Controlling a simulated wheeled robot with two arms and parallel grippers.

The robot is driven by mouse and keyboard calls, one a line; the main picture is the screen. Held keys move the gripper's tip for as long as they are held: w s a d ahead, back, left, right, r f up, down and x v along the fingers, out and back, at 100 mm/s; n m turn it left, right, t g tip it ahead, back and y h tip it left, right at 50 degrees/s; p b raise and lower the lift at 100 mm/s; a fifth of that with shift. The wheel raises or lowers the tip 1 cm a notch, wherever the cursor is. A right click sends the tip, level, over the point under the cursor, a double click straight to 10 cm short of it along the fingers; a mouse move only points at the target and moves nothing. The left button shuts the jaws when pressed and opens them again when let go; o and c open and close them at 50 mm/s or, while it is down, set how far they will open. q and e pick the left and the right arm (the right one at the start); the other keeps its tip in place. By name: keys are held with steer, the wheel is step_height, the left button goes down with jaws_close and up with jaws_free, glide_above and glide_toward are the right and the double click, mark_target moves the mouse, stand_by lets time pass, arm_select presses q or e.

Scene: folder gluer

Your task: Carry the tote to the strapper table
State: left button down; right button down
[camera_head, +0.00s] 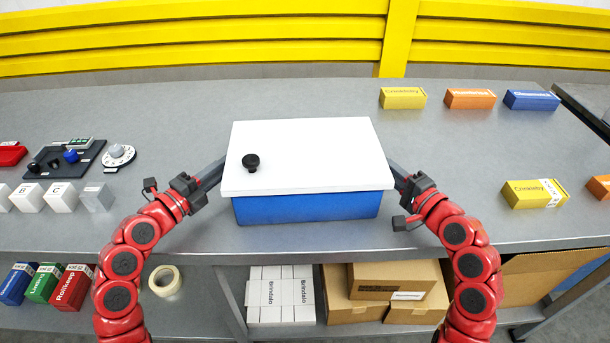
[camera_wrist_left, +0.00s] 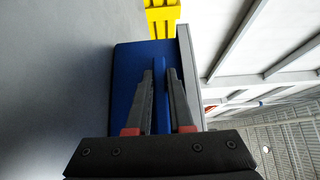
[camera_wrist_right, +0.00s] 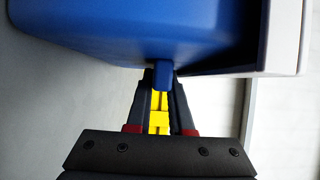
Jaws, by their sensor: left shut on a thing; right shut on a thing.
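The tote is a blue box (camera_head: 306,208) with a white lid (camera_head: 318,158) that carries a black knob (camera_head: 251,162). It is at the middle of the grey table in the head view. My left gripper (camera_head: 220,168) is at the tote's left side, and in the left wrist view its fingers (camera_wrist_left: 160,88) are closed on a blue ridge of the tote. My right gripper (camera_head: 396,172) is at the right side, and in the right wrist view its fingers (camera_wrist_right: 162,82) are closed on a blue tab. Whether the tote's underside touches the table is hard to tell.
Yellow (camera_head: 403,98), orange (camera_head: 470,99) and blue (camera_head: 531,100) cartons stand at the back right. A yellow carton (camera_head: 534,194) lies at right. Instruments (camera_head: 66,158) and white blocks (camera_head: 61,196) are at left. A shelf below holds brown boxes (camera_head: 378,281). A yellow barrier (camera_head: 200,38) runs behind.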

step_height(320, 180, up, 5)
steer(key=p, duration=0.4)
steer(key=shift+f, duration=0.1)
steer(key=shift+d, duration=0.1)
stand_by(0.7)
